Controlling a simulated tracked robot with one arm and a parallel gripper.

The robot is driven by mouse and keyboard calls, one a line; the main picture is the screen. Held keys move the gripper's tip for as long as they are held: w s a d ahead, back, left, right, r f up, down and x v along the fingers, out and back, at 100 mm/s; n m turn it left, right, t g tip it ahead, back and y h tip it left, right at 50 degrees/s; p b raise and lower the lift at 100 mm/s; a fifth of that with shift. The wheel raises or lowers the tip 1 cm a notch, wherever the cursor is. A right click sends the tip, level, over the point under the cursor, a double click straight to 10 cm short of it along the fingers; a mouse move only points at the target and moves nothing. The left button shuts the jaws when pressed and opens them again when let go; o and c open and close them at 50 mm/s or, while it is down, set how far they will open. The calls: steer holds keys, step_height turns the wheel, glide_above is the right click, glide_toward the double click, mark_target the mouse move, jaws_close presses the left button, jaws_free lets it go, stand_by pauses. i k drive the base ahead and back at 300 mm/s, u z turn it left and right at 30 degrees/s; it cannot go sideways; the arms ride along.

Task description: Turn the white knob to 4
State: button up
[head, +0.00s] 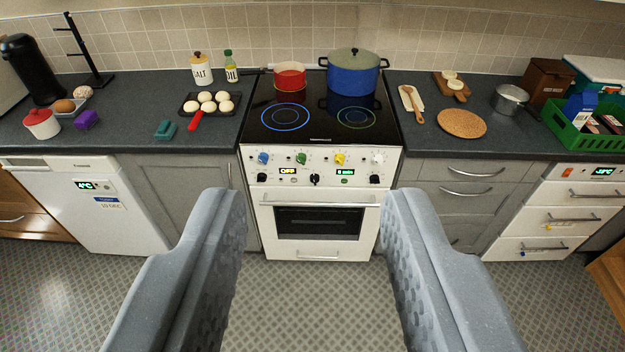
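The white knob (378,158) is at the right end of the upper row on the stove's (320,218) white front panel. Left of it in the same row are a yellow knob (340,158), a green knob (301,158) and a blue knob (263,158). The white knob's setting is too small to read. My gripper (314,205) is open and empty, its two grey fingers wide apart in front of the stove. The fingers are well short of the panel and touch nothing. The white knob is not covered by them.
Black knobs and two small displays sit below the coloured row. The oven door handle (318,203) sticks out under the panel. A red pot (290,78) and a blue pot (353,78) stand on the hob. Counters flank the stove. The floor (310,300) in front is clear.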

mark_target(377, 159)
steer(key=u, duration=0.05)
steer(key=i, duration=0.95)
steer(key=z, duration=0.5)
